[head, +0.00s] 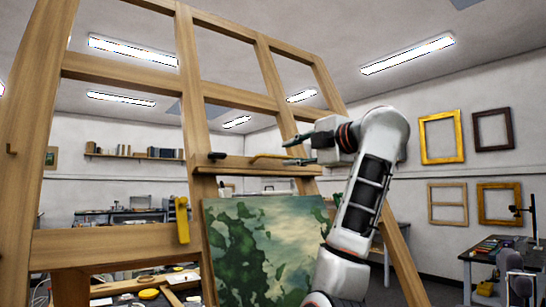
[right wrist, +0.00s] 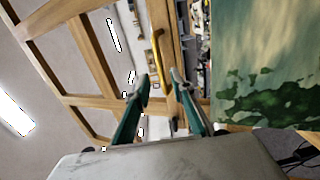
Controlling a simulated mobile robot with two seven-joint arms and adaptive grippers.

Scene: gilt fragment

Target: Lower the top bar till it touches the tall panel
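The top bar (head: 240,167) is a wooden ledge across the large easel, with a yellowish handle (head: 268,156) along it. The tall panel (head: 265,250), a green and cream landscape painting, stands below it; a gap shows between the bar and the panel's upper edge. My right gripper (head: 292,151) is at the bar's right part, fingers pointing left. In the right wrist view its green-sided fingers (right wrist: 158,82) are apart, with the golden handle (right wrist: 158,48) ahead between them; I see no contact. The panel (right wrist: 265,50) is to the right there. My left gripper is not in view.
The easel's wooden frame (head: 190,90) rises across the left and middle. A dark knob (head: 216,155) sits at the bar's left end, and a yellow piece (head: 182,220) is on the left post. A cluttered bench (head: 130,290) is behind; picture frames (head: 440,137) hang at right.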

